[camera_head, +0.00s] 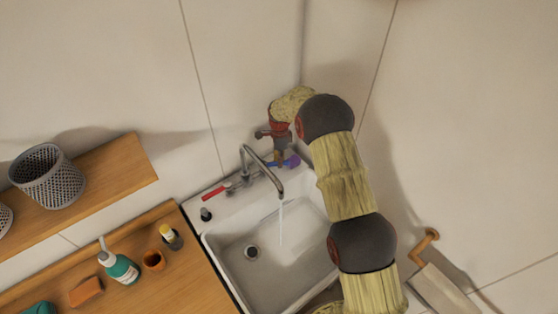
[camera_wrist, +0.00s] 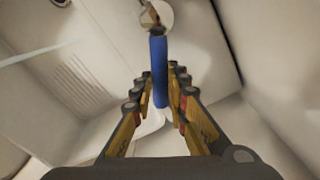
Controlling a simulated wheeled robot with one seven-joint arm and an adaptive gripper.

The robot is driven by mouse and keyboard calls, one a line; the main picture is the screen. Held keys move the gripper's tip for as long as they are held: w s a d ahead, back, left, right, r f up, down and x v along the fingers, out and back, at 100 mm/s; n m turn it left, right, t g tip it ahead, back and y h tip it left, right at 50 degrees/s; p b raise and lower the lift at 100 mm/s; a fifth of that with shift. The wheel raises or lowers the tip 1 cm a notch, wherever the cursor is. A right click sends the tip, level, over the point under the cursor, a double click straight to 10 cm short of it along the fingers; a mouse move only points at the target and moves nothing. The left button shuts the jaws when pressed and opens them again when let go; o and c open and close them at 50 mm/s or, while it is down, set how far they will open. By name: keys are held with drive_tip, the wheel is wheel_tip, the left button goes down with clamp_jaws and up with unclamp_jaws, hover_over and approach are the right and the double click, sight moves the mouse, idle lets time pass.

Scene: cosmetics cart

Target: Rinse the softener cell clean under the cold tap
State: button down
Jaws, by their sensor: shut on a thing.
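The sink (camera_head: 225,238) has a grey tap spout (camera_head: 262,165) with water (camera_head: 281,222) running from it into the basin. A red lever (camera_head: 213,193) lies left of the spout. A blue lever (camera_head: 291,161) is at its right; it also shows in the wrist view (camera_wrist: 158,65), running between my fingers. My gripper (camera_head: 279,150) is at the blue lever, and its fingers (camera_wrist: 161,95) are closed around it in the wrist view. I cannot make out which thing is the softener cell. The arm hides the sink's right side.
A wall shelf (camera_head: 110,170) bears a mesh basket (camera_head: 46,175). Walls stand close behind the tap.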

drive_tip(key=shift+s+m, duration=0.15)
drive_tip(key=shift+m, duration=0.15)
drive_tip(key=c, duration=1.8)
unclamp_jaws()
drive_tip(key=shift+o, duration=0.3)
drive_tip(key=shift+r, duration=0.1)
wheel_tip(320, 180, up, 12)
